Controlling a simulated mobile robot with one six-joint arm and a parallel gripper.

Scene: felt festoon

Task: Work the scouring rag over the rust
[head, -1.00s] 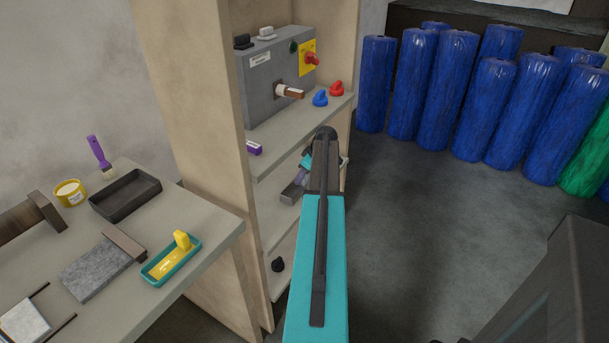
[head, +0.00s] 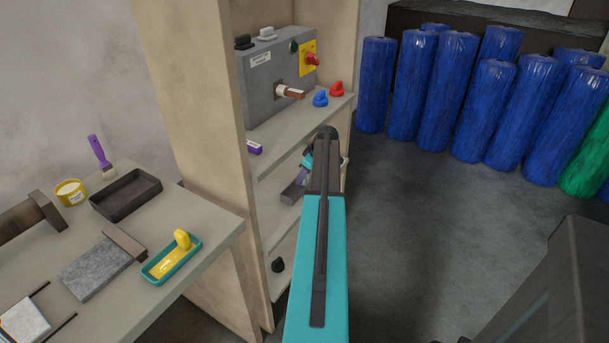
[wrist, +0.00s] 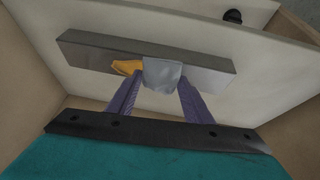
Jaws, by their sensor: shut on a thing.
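A grey rag (wrist: 163,75) sits between the purple fingers of my gripper (wrist: 162,84), which is shut on it. The rag lies over the front side of a long grey metal bar (wrist: 95,50) on a pale shelf. An orange rust patch (wrist: 127,67) shows on the bar just left of the rag; the rag may cover more of it. In the head view, the bar (head: 293,192) lies on the middle shelf, and my gripper (head: 302,178) is small and partly hidden by my arm.
The shelf unit's side panel (head: 195,130) stands left of my arm. A grey switch box (head: 275,85) and red and blue knobs (head: 321,98) are on the shelf above. A black knob (head: 278,265) sits on the lower shelf. A workbench (head: 200,230) with tools is at left.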

